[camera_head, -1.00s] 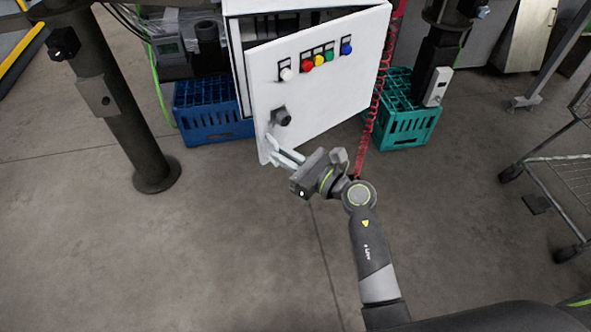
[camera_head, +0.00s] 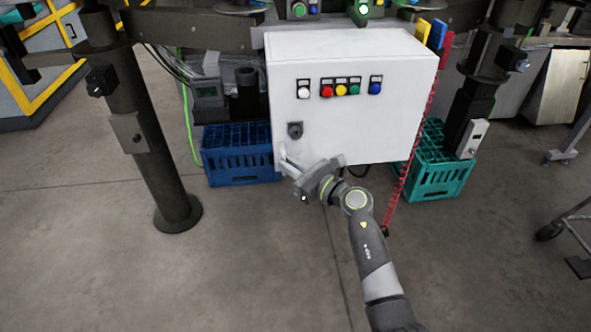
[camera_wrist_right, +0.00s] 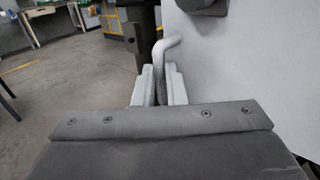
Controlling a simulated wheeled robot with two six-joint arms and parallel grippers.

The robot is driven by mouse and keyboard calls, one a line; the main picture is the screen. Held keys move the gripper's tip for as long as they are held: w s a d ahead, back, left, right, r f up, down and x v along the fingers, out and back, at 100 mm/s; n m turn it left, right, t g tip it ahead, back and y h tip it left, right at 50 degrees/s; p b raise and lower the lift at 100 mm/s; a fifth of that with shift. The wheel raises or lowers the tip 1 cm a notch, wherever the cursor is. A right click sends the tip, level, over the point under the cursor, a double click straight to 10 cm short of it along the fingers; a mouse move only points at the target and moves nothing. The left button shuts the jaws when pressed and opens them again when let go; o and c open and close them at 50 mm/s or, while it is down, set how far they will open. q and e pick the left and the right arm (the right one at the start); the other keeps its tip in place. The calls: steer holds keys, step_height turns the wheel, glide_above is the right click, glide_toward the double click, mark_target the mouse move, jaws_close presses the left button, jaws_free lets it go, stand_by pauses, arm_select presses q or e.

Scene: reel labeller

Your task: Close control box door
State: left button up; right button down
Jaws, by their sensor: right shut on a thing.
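The white control box (camera_head: 345,38) hangs in the upper middle of the head view. Its door (camera_head: 350,125) faces me and lies flush or nearly flush with the box; I see no clear gap. The door carries a row of coloured buttons and a dark knob (camera_head: 295,130). My right gripper (camera_head: 287,163) is at the door's lower left edge, below the knob. In the right wrist view its fingers (camera_wrist_right: 158,85) are shut around a grey bent handle (camera_wrist_right: 166,46) beside the door panel (camera_wrist_right: 250,70). My left gripper is out of view.
A blue crate (camera_head: 240,160) and a green crate (camera_head: 440,175) stand on the floor either side below the box. A dark post (camera_head: 150,150) stands left, and a red coiled cable (camera_head: 405,170) hangs right. The front floor is clear.

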steer(key=shift+s+a, duration=0.15)
steer(key=shift+a, duration=0.3)
steer(key=c, duration=1.8)
jaws_free()
steer(key=shift+a, duration=0.1)
steer(key=o, duration=0.3)
steer(key=shift+a, duration=0.45)
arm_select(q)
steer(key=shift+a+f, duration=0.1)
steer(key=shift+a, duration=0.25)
arm_select(e)
steer(key=shift+d, duration=0.1)
steer(key=shift+d, duration=0.15)
